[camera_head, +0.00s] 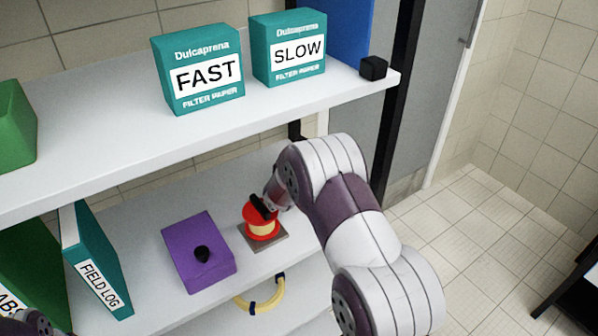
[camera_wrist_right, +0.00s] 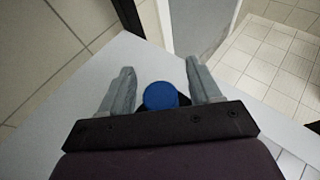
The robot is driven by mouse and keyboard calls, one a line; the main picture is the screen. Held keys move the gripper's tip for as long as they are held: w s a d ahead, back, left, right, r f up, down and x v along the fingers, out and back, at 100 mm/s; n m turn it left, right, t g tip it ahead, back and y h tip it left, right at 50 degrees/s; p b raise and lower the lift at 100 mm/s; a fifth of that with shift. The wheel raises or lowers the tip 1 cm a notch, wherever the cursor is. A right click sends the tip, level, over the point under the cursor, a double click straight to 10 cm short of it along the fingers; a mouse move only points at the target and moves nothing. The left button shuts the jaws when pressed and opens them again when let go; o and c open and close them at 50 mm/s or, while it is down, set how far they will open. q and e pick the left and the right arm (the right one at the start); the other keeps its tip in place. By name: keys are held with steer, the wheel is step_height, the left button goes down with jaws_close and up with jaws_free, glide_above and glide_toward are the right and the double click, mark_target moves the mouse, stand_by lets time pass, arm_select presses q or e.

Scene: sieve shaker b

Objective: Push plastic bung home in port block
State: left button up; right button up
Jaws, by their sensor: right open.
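In the right wrist view, a round blue cap (camera_wrist_right: 160,96), which looks like the plastic bung, shows end-on between the two grey fingers. A dark block, perhaps the port block, shows partly behind it; how far the bung sits in it I cannot tell. My right gripper (camera_wrist_right: 158,88) is open, one finger on each side of the cap with gaps. In the head view, my right arm reaches down to the lower shelf, and its wrist hides the fingers and the cap. Only a bit of my left arm shows at the bottom left corner.
On the lower shelf are a red and yellow round object (camera_head: 262,228) on a grey plate, a purple block (camera_head: 190,262) with a black knob and a FIELD LOG binder (camera_head: 97,268). FAST (camera_head: 203,98) and SLOW (camera_head: 290,75) boxes and a black cube (camera_head: 373,67) stand above.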

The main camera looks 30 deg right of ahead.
steer(key=c, duration=1)
steer(key=shift+c, duration=0.2)
